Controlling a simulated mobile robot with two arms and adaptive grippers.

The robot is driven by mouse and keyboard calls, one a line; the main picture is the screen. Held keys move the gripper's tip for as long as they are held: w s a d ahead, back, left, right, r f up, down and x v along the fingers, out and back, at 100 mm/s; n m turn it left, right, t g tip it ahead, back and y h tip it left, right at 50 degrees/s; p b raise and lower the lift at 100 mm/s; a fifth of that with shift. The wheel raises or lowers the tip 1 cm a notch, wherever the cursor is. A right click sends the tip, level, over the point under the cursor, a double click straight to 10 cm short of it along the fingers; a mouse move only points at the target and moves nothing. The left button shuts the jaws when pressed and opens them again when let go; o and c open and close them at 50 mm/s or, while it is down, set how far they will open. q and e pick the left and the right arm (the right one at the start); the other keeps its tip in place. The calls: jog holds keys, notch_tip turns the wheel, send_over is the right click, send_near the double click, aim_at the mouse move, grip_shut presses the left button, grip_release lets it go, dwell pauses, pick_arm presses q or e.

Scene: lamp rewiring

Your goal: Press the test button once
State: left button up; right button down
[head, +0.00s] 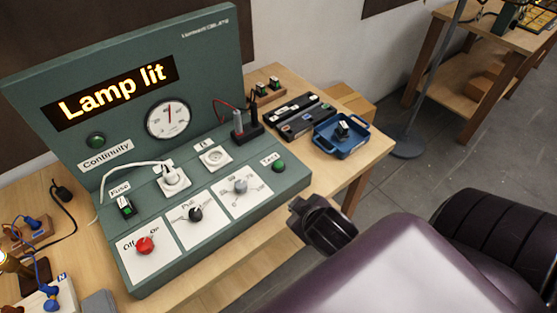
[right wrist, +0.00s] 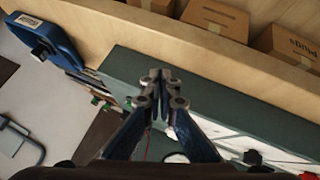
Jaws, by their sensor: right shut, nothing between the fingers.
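The test button (head: 279,166) is a small round green button at the right end of the green console (head: 160,262), beside the "Test" label (head: 270,158). The console's display (head: 110,93) reads "Lamp lit". My right arm comes in from the lower right in the head view, and its dark end is near the console's front right corner, apart from the button. In the right wrist view my right gripper (right wrist: 160,77) is shut and empty, its fingertips together in front of the console. I cannot make out the button in that view. My left gripper is not in view.
A red knob (head: 145,245), a black knob (head: 195,214) and a grey knob (head: 240,186) stand on the console. A white plug (head: 172,175) sits left of a socket (head: 214,156). A blue tray (head: 342,149) and black trays (head: 303,123) lie to the right.

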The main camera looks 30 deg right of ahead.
jog(key=w+d+r+t, duration=0.1)
jog(key=w+r, duration=0.1)
jog(key=w+d+r+n+t, duration=0.1)
jog(key=w+r, duration=0.1)
jog(key=w, duration=0.1)
jog(key=w+d+r+t+h, duration=0.1)
jog(key=w+d+r, duration=0.1)
jog(key=r, duration=0.1)
jog(key=shift+w+d+n+t, duration=0.1)
jog(key=shift+w+n+t, duration=0.15)
jog(key=shift+n+t, duration=0.15)
jog(key=w+a+r+n+t+y, duration=0.1)
jog(key=w+r+n+t+y, duration=0.1)
jog(key=w+r+n+t, duration=0.35)
jog(key=w+a+r+n+t+y, duration=0.1)
jog(key=w+r+n+t, duration=0.15)
jog(key=r, duration=0.65)
jog(key=w+a+r+n+g+y, duration=0.1)
jog(key=a+r+n+g+y, duration=0.3)
jog(key=a+n+y, duration=0.55)
jog(key=s+d+f+n+g+h, duration=0.3)
jog(key=d+f+n+g, duration=0.5)
jog(key=d+f+n, duration=0.3)
jog(key=shift+d+f+n+g, duration=0.4)
jog(key=shift+d+n, duration=0.1)
jog(key=shift+n, duration=0.55)
jog(key=shift+s, duration=0.1)
